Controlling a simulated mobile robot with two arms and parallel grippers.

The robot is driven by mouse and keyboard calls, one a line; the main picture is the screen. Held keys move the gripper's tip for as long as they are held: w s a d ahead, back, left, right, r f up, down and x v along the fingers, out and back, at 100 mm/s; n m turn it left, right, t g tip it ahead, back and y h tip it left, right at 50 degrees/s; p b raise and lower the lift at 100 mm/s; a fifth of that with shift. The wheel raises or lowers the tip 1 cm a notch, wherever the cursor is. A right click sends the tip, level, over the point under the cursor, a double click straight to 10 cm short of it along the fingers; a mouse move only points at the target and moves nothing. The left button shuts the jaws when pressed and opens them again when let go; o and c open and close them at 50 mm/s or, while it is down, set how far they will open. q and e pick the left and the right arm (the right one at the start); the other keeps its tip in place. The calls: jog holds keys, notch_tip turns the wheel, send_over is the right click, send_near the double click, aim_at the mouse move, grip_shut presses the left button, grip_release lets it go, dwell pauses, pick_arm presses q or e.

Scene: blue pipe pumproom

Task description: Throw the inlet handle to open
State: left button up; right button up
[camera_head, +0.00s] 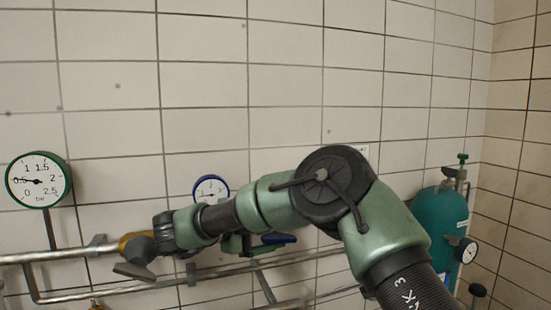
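My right arm comes in from the lower right and reaches left across the pipes. Its dark gripper (138,262) is at a brass-coloured fitting (131,238) on the upper pipe. I cannot tell whether it touches the fitting or whether its fingers are open or shut. No handle shows clearly at that fitting; the gripper and wrist hide part of it. A blue lever handle (279,238) shows just below my forearm, roughly level, beside a green valve body (236,243) that is partly hidden. No label shows which handle is the inlet one. My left gripper is not in view.
Metal pipes (67,256) run along a tiled wall. A green-rimmed gauge (38,180) stands at left and a blue-rimmed gauge (211,189) behind my arm. A teal tank (441,224) with a small gauge (465,251) stands at right. Another brass piece (97,304) shows at the bottom edge.

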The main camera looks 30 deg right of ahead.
aim_at(277, 235)
notch_tip(277, 235, up, 16)
jog(key=s+m+h, duration=0.1)
jog(key=m+h, duration=0.1)
jog(key=shift+d+m+t, duration=0.3)
jog(key=shift+m+t, duration=0.1)
jog(key=f+n, duration=0.1)
jog(key=f, duration=0.4)
jog(key=f+y, duration=0.1)
jog(key=f, duration=0.4)
jog(key=w+f+n, duration=0.1)
jog(key=f, duration=0.3)
jog(key=shift+a+f+n+g+y, duration=0.3)
jog(key=shift+a+f+g+y, duration=0.05)
jog(key=shift+f+g+y, duration=0.05)
jog(key=shift+c, duration=0.2)
jog(key=shift+s+a, duration=0.2)
jog(key=shift+a, duration=1.25)
jog(key=shift+c, duration=1)
jog(key=a, duration=0.1)
jog(key=s+a+r, duration=0.1)
jog(key=a, duration=0.2)
jog(key=shift+s+a+r, duration=0.15)
jog(key=shift+s+a, duration=0.15)
jog(key=shift+s, duration=0.05)
jog(key=c, duration=0.5)
jog(key=shift+a+f, duration=0.2)
jog(key=shift+a, duration=0.75)
jog(key=shift+c, duration=0.2)
